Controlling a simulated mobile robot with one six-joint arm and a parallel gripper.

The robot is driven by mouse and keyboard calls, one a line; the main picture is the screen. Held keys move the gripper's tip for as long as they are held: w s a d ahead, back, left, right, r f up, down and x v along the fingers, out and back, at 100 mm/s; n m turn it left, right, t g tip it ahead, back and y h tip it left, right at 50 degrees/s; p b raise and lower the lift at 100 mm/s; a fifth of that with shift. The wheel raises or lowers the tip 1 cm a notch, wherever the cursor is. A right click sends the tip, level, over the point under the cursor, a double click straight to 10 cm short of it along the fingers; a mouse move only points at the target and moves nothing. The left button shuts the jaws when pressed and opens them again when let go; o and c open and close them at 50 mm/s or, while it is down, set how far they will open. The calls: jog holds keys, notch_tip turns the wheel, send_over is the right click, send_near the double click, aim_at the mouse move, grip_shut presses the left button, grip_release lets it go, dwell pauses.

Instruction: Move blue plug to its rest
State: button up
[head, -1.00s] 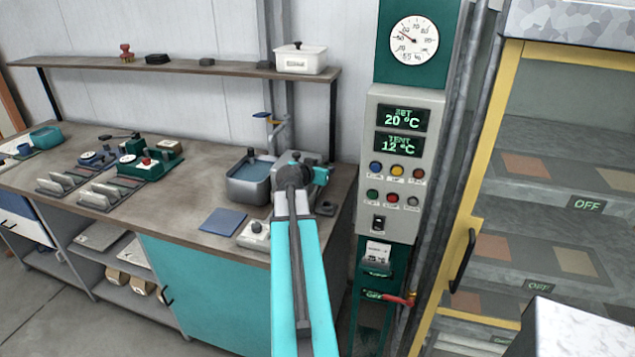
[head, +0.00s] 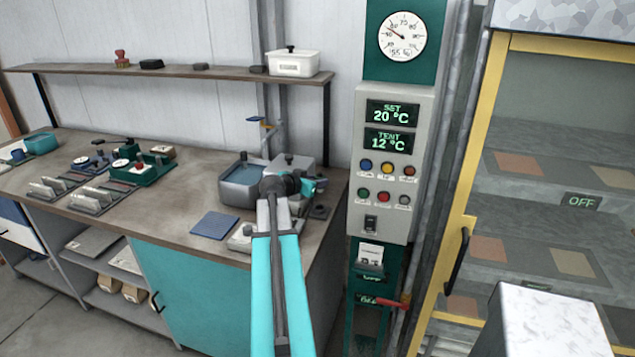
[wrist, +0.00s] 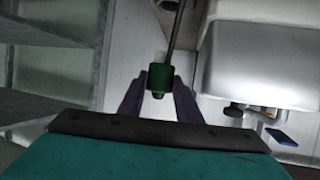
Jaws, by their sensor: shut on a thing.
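My gripper (wrist: 158,100) shows in the wrist view as two dark fingers. They are shut on a small dark green cylinder (wrist: 160,77) with a thin dark rod running up from it. In the head view my arm's cyan link reaches over the bench beside the grey basin (head: 243,190), and the wrist hides the fingertips and the held piece. I see no piece that I can clearly tell is the blue plug. A small blue part (head: 254,119) sits on the stand behind the basin. I cannot tell which spot is the plug's rest.
A blue mat (head: 214,225) lies on the bench (head: 150,225) left of my arm. Green and blue devices stand farther left. A control panel (head: 392,160) stands right of the bench, with a yellow-framed cabinet (head: 463,180) beyond it. A shelf (head: 180,74) runs along the wall.

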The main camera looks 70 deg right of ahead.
jog(key=shift+f+b, duration=0.1)
jog(key=shift+b, duration=0.75)
jog(key=shift+f+b, duration=2.75)
jog(key=shift+b, duration=0.15)
jog(key=shift+b, duration=1.55)
jog(key=shift+a+f+b, duration=0.1)
jog(key=shift+f+b, duration=1.45)
jog(key=shift+b, duration=0.35)
dwell(0.7)
